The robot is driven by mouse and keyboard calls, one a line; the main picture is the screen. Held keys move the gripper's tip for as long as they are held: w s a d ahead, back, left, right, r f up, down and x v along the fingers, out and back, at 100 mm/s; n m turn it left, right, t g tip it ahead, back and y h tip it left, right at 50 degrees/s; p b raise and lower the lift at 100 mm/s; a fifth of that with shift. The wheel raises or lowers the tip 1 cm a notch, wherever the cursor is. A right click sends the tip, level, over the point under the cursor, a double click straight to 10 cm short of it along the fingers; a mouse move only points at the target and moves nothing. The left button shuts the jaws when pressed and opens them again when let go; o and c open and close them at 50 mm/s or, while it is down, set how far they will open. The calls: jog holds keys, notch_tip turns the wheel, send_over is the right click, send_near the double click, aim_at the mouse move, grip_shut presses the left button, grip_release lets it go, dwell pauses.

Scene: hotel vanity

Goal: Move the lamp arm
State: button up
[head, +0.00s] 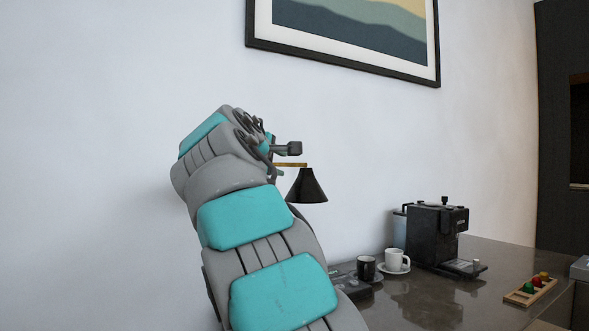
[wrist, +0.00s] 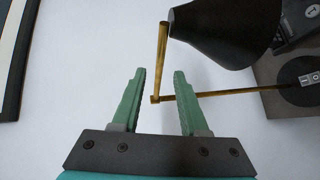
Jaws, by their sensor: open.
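The lamp has a black cone shade (head: 306,187) that hangs from a thin brass arm (head: 291,165), left of the coffee machine. In the wrist view the shade (wrist: 222,32) is at the upper right. The brass lamp arm (wrist: 162,62) runs down from beside the shade to a joint, and another brass rod (wrist: 235,93) runs right from there. My gripper (wrist: 161,74) is open, its green fingers either side of the joint in the picture. I cannot tell whether they touch the brass. In the head view my arm hides part of the lamp.
A black coffee machine (head: 436,236) stands on the dark counter (head: 410,300). A white cup (head: 396,259) on a saucer and a black cup (head: 366,267) stand left of it. A wooden tray (head: 530,292) with coloured pieces lies at the right. A framed picture (head: 345,63) hangs above.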

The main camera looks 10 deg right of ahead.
aim_at(285, 166)
jog(key=shift+p+x, duration=0.4)
jog(key=shift+x, duration=3.35)
jog(key=shift+c, duration=0.3)
grip_shut()
